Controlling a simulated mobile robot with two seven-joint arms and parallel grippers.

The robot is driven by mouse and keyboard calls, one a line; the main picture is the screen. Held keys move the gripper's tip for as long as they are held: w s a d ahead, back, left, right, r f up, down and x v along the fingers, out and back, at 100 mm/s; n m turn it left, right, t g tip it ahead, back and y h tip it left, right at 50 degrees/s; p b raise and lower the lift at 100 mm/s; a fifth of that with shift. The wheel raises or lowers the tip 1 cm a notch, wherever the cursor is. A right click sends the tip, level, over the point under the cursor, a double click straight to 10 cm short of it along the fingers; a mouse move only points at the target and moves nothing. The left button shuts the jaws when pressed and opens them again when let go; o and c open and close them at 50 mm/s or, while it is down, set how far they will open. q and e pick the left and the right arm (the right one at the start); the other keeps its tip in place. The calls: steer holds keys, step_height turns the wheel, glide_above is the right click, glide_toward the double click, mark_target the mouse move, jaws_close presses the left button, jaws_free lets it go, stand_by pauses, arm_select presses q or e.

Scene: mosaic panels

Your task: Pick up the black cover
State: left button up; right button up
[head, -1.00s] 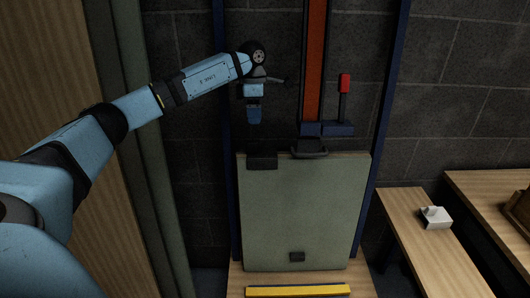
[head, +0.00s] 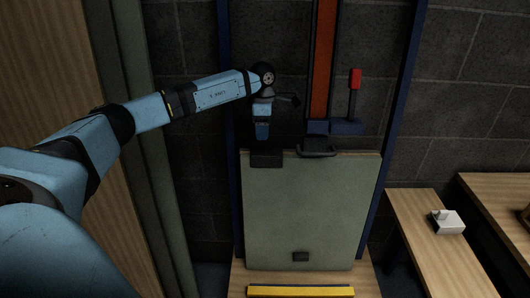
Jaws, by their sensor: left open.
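A grey-green panel (head: 305,212) stands upright against the dark block wall. I cannot tell for sure which of these is the black cover. My right gripper is not in view.
An orange-red column (head: 323,60) rises behind the panel, with a red-topped lever (head: 354,90) to its right. A yellow bar (head: 301,291) lies at the panel's foot. A wooden bench (head: 425,225) at right bears a white object (head: 449,222).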

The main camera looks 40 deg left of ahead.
mark_target(260, 149)
arm_select(q)
steer(key=f, duration=0.4)
steer(key=shift+s+a+f, duration=0.15)
steer(key=shift+s+f, duration=0.15)
steer(key=shift+f, duration=0.1)
jaws_close()
steer(key=shift+r, duration=0.1)
